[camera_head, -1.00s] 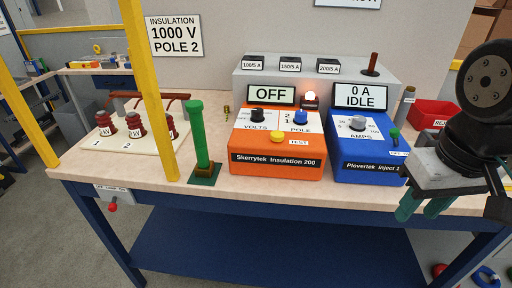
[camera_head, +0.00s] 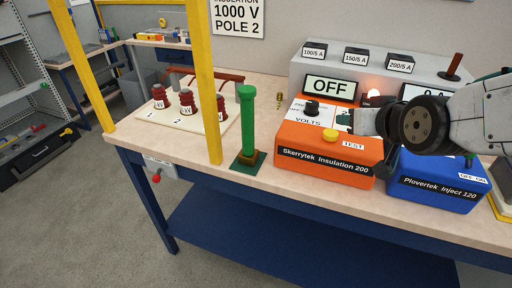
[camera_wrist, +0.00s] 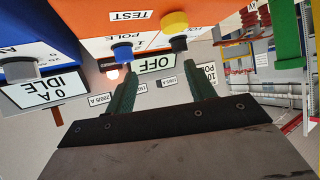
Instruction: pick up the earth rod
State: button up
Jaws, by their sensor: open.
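The earth rod (camera_head: 248,122) appears to be the green upright rod in a small brown socket on a dark green square base (camera_head: 247,163), near the front edge of the bench. A green upright at the right of the wrist view (camera_wrist: 287,35) looks like the same rod. My gripper (camera_head: 345,120) is left of the wrist, in front of the orange insulation tester (camera_head: 325,160), and partly hidden by its own body. In the wrist view my gripper (camera_wrist: 160,72) shows two green fingers apart with nothing held between them. The rod stands to the left of my gripper, clear of it.
Yellow posts (camera_head: 203,80) rise left of the rod, close to it. A cream board (camera_head: 185,118) with red-brown insulators lies behind them. The blue injector (camera_head: 435,185) is under my arm. A grey box (camera_head: 370,65) stands behind the testers. Floor is free at lower left.

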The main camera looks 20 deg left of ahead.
aim_at(250, 124)
jog(key=a+f+y, duration=0.1)
jog(key=a, duration=0.2)
jog(key=a+f+n+t+y, duration=0.1)
jog(key=a, duration=0.3)
jog(key=a+f, duration=0.1)
jog(key=a, duration=0.2)
jog(key=shift+a+f+n+y, duration=0.3)
jog(key=shift+n+y, duration=0.1)
jog(key=s+a+f+y, duration=0.1)
jog(key=a, duration=0.2)
jog(key=s+a+f+n+t+y, duration=0.1)
jog(key=s+a, duration=0.1)
jog(key=a, duration=0.1)
jog(key=s+a+t+y, duration=0.1)
jog(key=a+y, duration=0.1)
jog(key=a, duration=0.1)
jog(key=shift+s+a+f+n, duration=0.2)
jog(key=shift+f+n, duration=0.2)
jog(key=x, duration=0.7)
jog(key=shift+a+r, duration=0.2)
jog(key=shift+a, duration=0.25)
grip_shut()
